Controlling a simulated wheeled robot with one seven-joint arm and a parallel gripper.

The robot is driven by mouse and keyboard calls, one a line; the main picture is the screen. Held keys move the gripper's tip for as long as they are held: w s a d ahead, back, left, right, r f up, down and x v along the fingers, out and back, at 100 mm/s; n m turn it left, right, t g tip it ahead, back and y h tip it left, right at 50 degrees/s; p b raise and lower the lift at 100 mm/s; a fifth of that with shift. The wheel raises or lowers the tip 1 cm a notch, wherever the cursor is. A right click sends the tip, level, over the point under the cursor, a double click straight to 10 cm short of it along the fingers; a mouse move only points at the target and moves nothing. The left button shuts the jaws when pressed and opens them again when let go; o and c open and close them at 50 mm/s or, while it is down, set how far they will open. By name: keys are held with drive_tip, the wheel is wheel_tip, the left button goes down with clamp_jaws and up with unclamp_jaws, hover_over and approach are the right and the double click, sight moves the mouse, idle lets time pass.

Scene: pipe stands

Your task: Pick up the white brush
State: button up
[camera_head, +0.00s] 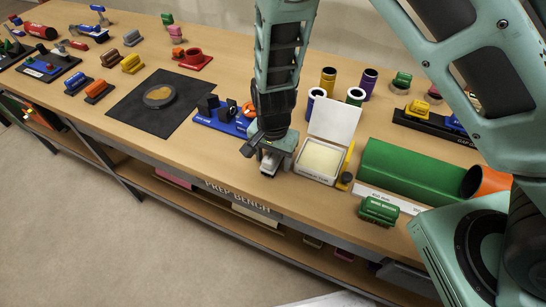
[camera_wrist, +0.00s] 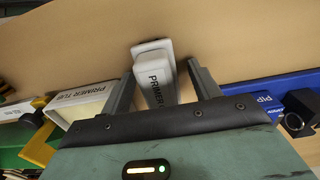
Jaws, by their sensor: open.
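The white brush (camera_wrist: 153,75) is a pale block with dark "PRIMER" lettering, standing on the bench in the wrist view. My gripper (camera_wrist: 162,78) is open, with one finger on each side of it. A gap shows beside the right finger; whether the left finger touches it I cannot tell. In the head view the white brush (camera_head: 268,166) shows under my gripper (camera_head: 270,157) near the bench's front edge, partly hidden by the gripper.
An open primer tub (camera_head: 320,160) with a raised lid stands close on the right. A blue pipe stand (camera_head: 220,122) is close on the left. A green brush (camera_head: 379,210) and a green trough (camera_head: 410,170) lie farther right. The bench front edge is near.

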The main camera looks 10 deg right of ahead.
drive_tip(key=c, duration=1.1)
drive_tip(key=shift+r, duration=0.15)
wheel_tip(320, 180, up, 10)
drive_tip(key=shift+f+b, duration=0.1)
drive_tip(key=shift+b, duration=0.45)
drive_tip(key=shift+o, duration=0.7)
